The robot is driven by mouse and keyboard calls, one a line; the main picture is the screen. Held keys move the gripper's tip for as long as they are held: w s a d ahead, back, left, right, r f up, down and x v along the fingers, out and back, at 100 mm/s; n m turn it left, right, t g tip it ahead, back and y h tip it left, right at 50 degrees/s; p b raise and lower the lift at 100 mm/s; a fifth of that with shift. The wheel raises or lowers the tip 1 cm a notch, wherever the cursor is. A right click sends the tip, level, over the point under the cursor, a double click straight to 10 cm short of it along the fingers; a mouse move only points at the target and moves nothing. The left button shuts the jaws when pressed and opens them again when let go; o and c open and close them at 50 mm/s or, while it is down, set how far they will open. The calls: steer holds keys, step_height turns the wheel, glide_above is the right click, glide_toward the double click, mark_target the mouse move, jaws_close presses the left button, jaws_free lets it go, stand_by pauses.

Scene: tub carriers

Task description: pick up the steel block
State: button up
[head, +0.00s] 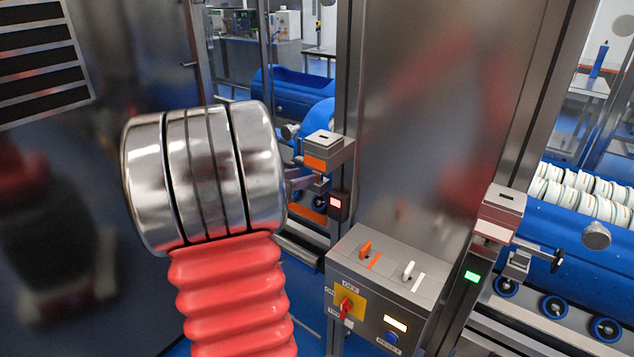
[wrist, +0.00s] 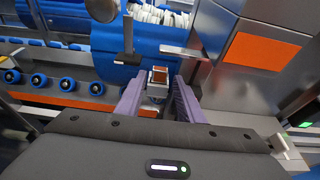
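In the wrist view, a small steel block (wrist: 159,86) with an orange-brown sheen on its top stands between the two purple fingers of my gripper (wrist: 159,82). A narrow gap shows on each side, so the gripper looks open around or just behind the block, not closed on it. In the head view, a fingertip of my gripper (head: 300,182) shows past my steel wrist, beside a small steel block (head: 317,187) under an orange-labelled housing (head: 322,150). My wrist hides most of the gripper there. Depth and contact are hard to tell.
A second, white-labelled housing (head: 503,203) at right has a similar small steel block (head: 517,265) below it. A control box (head: 385,285) with levers and a red knob stands between the two posts. Blue tubs (head: 575,235) lie on rollers behind.

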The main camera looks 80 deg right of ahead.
mark_target(316, 173)
steer(key=shift+x, duration=2.6)
jaws_close()
